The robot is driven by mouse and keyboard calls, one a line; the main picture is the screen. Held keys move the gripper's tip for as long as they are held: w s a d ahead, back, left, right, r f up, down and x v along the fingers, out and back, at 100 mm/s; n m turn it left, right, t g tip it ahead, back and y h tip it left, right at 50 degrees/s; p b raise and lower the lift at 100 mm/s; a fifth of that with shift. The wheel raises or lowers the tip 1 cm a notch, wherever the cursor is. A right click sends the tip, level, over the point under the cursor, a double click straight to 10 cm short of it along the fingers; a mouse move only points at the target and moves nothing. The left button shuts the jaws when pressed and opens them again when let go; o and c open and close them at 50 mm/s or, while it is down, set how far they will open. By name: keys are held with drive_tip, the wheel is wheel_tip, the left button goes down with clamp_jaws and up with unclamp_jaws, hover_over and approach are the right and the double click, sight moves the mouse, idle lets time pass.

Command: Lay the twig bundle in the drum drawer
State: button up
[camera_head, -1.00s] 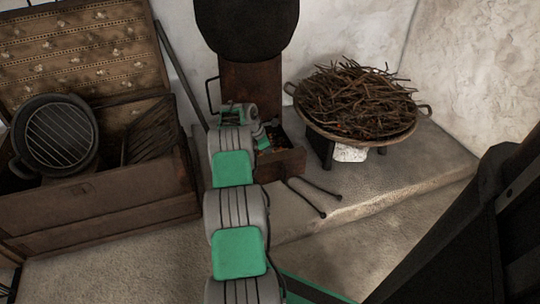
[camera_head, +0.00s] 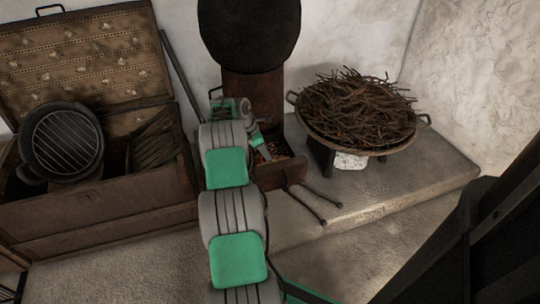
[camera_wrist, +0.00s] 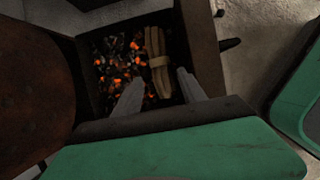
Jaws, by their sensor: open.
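The twig bundle (camera_wrist: 158,60), pale sticks tied with a band, lies in the open drum drawer (camera_wrist: 212,50) on glowing orange embers in the wrist view. My gripper (camera_wrist: 160,92) is open, its two fingers apart and empty, above the drawer. The bundle lies beyond the fingertips, nearer the right one; I see no grip on it. In the head view the drawer (camera_head: 287,174) sticks out under the rusty drum body (camera_head: 265,95). My arm hides part of it, and I cannot make out the bundle there.
A wide pan of loose twigs (camera_head: 358,108) stands on the stone ledge (camera_head: 400,185) at right. Tongs (camera_head: 308,204) lie in front of the drawer. An open wooden chest (camera_head: 100,205) with a round grill pan (camera_head: 62,142) is at left.

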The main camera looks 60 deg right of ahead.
drive_tip(key=w+a+r+m+t, duration=0.2)
drive_tip(key=w+a+r, duration=0.9)
drive_tip(key=a+r, duration=0.1)
drive_tip(key=w+a+r+m+t, duration=0.15)
drive_tip(key=a+r, duration=0.25)
drive_tip(key=a, duration=0.4)
drive_tip(key=w+a+r, duration=0.3)
drive_tip(key=a, duration=0.4)
drive_tip(key=s+a+r+m+t+y, duration=0.1)
drive_tip(key=s+a+r, duration=0.1)
drive_tip(key=a, duration=0.6)
drive_tip(key=s+a+r+m, duration=0.1)
drive_tip(key=a+r, duration=0.1)
drive_tip(key=a, duration=0.6)
drive_tip(key=s+a+f+m+y, duration=0.2)
drive_tip(key=s+a+f+m, duration=0.1)
drive_tip(key=s+a, duration=1)
drive_tip(key=a, duration=0.4)
drive_tip(key=shift+t+p, duration=0.35)
drive_tip(key=shift+p, duration=0.05)
drive_tip(key=shift+d+m, duration=0.2)
drive_tip(key=shift+m, duration=0.15)
